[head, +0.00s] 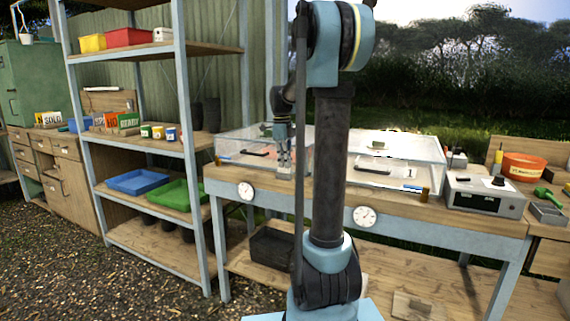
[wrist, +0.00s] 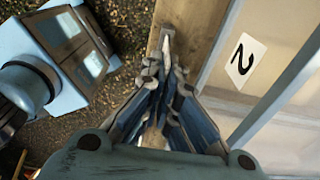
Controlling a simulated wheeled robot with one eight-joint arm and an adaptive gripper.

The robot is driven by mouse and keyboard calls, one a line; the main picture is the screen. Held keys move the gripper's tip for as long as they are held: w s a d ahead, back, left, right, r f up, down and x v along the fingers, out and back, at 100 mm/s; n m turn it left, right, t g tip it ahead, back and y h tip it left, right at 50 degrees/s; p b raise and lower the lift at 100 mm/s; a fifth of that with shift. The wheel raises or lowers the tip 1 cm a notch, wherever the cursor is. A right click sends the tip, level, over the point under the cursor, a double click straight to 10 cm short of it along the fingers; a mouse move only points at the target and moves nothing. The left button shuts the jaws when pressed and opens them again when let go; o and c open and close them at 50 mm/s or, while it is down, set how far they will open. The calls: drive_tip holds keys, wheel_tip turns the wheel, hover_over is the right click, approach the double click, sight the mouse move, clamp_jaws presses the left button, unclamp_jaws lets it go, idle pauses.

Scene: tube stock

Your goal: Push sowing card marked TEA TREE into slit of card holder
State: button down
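My gripper (head: 283,160) points down over the front edge of the workbench, beside the left clear box. In the wrist view, the fingertips (wrist: 166,78) are close together over the wooden edge. A narrow pale grey piece (wrist: 167,42) shows at the fingertips. I cannot tell whether it is the card, part of the holder or something else, or whether it is gripped. No TEA TREE lettering can be read in either view. I cannot make out the card holder for certain.
A clear box marked 2 (wrist: 243,62) stands close to the right of my gripper. Another clear box (head: 400,150) and a grey instrument (head: 485,194) stand to the right on the workbench (head: 450,217). Round dials (head: 246,191) hang on its front. A shelf rack (head: 150,140) stands left.

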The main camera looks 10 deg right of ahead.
drive_tip(key=shift+f, duration=0.6)
drive_tip(key=c, duration=1.7)
unclamp_jaws()
drive_tip(key=shift+o, duration=0.5)
drive_tip(key=o, duration=0.9)
drive_tip(key=shift+w+r, duration=0.1)
drive_tip(key=shift+r, duration=0.1)
drive_tip(key=shift+r, duration=1)
drive_tip(key=shift+r, duration=0.1)
drive_tip(key=shift+r, duration=2.75)
